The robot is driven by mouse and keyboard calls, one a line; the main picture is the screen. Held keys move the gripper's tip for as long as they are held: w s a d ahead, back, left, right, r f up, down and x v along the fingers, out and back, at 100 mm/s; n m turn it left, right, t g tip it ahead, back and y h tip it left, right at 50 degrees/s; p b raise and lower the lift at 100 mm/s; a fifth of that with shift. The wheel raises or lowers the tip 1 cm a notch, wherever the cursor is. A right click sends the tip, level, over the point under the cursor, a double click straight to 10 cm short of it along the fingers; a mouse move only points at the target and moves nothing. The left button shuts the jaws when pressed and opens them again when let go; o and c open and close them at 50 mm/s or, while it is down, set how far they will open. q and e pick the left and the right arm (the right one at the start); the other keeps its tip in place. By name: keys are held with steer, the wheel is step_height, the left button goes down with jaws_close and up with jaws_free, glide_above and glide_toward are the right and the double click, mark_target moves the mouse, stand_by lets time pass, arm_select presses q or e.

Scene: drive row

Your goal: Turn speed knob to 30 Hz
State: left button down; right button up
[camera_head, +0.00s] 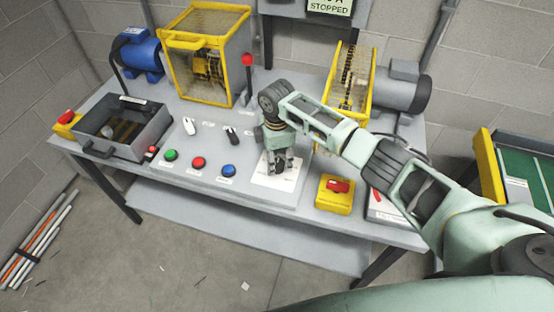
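The speed knob's white dial plate (266,179) lies on the grey bench panel near the front edge, right of the coloured buttons. My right gripper (280,166) points down over this plate, with its fingertips at or just above it. The fingers and wrist cover the middle of the plate, so the knob and its pointer are hidden. I cannot tell whether the fingers touch the knob or are closed on it. The dial marks are too small to read. My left gripper is not in view.
Left of the dial are green (171,155), red (198,163) and blue (228,171) buttons and two toggle switches. A yellow box with a red button (334,194) stands close right of it. A red-knobbed lever (247,75) and yellow guards (206,55) stand behind.

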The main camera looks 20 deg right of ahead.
steer(key=shift+s, duration=0.15)
steer(key=shift+r, duration=0.1)
step_height(320, 180, up, 12)
stand_by(0.5)
steer(key=shift+o, duration=0.3)
steer(key=shift+f, duration=0.2)
steer(key=m+t+y+p, duration=0.2)
steer(key=m+t+y, duration=0.1)
steer(key=m, duration=0.7)
glide_toward(278, 161)
steer(key=shift+s+p+x, duration=0.2)
steer(key=shift+p+x, duration=0.25)
steer(key=shift+x, duration=1.7)
steer(key=shift+s+p+x, duration=0.2)
steer(key=shift+p+x, duration=0.2)
steer(key=shift+x, duration=1.7)
steer(key=shift+f, duration=0.15)
steer(key=shift+c, duration=0.5)
